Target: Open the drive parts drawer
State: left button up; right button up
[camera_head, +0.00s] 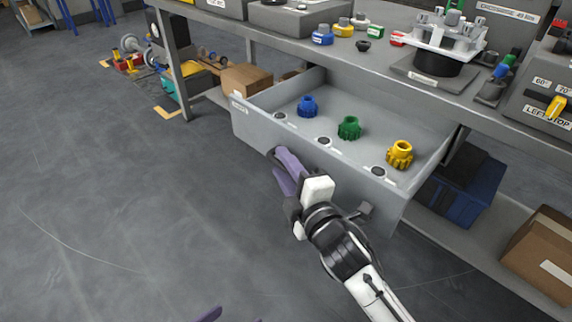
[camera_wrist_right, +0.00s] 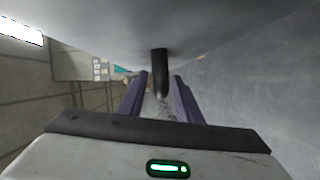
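The grey drawer (camera_head: 255,127) is pulled out from under the workbench. Inside, a blue gear (camera_head: 308,107), a green gear (camera_head: 349,128) and a yellow gear (camera_head: 399,155) stand in a row, near several small round dark pieces. My right gripper (camera_head: 284,170) is at the outside of the drawer's front panel. The right wrist view shows its two purple fingers (camera_wrist_right: 159,100) apart, with the dark handle (camera_wrist_right: 160,72) reaching between them; gaps show beside the handle. Only a purple tip of my left gripper (camera_head: 210,314) shows at the bottom edge of the head view.
The workbench top (camera_head: 385,50) holds a fixture and several coloured parts. A cardboard box (camera_head: 246,79) and a blue bin (camera_head: 463,187) stand on the lower shelf, with another cardboard box (camera_head: 541,255) at right. The floor (camera_head: 130,220) left of the drawer is clear.

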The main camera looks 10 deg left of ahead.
jog(key=shift+s+r, duration=0.1)
jog(key=shift+s+d, duration=0.15)
jog(key=shift+s, duration=0.1)
pick_arm(q)
jog(key=shift+s+a+r+p, duration=0.2)
jog(key=shift+r+p, duration=0.15)
jog(key=shift+p, duration=0.25)
jog(key=shift+s+a+r+p, duration=0.2)
jog(key=shift+r+p, duration=0.15)
jog(key=shift+p, duration=0.25)
pick_arm(e)
jog(key=v, duration=0.9)
jog(key=shift+s+d, duration=0.2)
jog(key=shift+s, duration=0.05)
pick_arm(q)
jog(key=shift+w+r, duration=0.1)
jog(key=shift+w, duration=0.15)
